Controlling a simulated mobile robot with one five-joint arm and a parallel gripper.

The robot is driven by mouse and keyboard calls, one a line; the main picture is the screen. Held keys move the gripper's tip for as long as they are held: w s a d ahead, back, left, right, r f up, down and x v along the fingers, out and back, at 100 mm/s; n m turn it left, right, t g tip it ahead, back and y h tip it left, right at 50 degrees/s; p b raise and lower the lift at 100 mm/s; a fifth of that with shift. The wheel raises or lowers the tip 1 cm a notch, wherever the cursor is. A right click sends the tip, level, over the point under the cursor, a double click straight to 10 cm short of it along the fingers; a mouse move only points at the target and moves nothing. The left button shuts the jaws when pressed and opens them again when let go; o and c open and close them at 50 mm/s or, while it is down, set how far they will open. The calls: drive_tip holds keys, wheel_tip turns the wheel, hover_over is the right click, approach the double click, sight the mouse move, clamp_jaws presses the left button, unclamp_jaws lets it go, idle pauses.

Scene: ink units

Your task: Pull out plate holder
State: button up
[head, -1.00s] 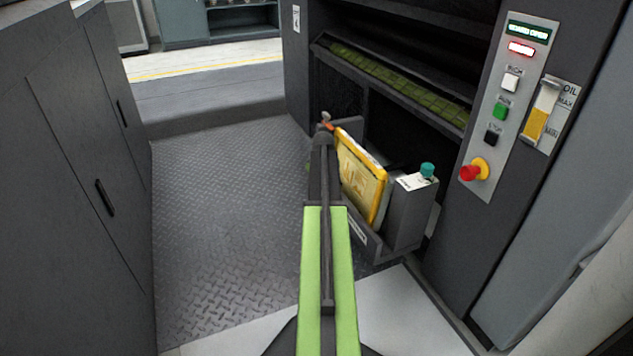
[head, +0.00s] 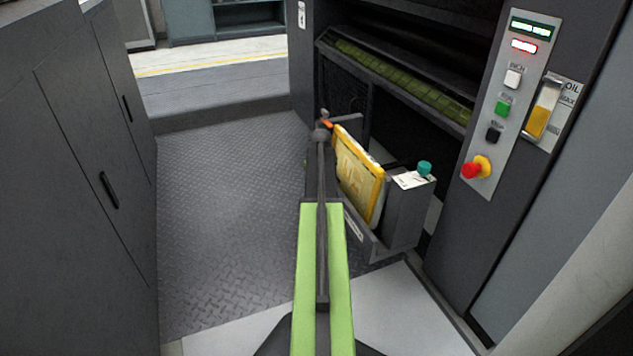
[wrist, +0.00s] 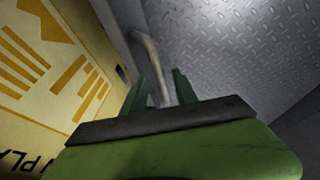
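The plate holder (head: 405,220) is a dark grey drawer standing partly out of the lower opening of the press. A yellow plate (head: 360,178) stands upright in it, and a teal knob (head: 425,167) sits on its near end. In the wrist view the yellow face (wrist: 45,75) fills the left side. In the head view my arm hides the handle and the fingers.
A control panel (head: 508,110) with a red stop button (head: 477,168) is on the press at right. Grey cabinets (head: 85,200) line the left. The tread-plate floor (head: 225,220) between them is clear.

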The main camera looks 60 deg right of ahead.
drive_tip(key=shift+r, duration=0.1)
drive_tip(key=p+v, duration=1.5)
drive_tip(key=v, duration=0.2)
drive_tip(key=shift+p, duration=0.4)
drive_tip(key=shift+r, duration=0.15)
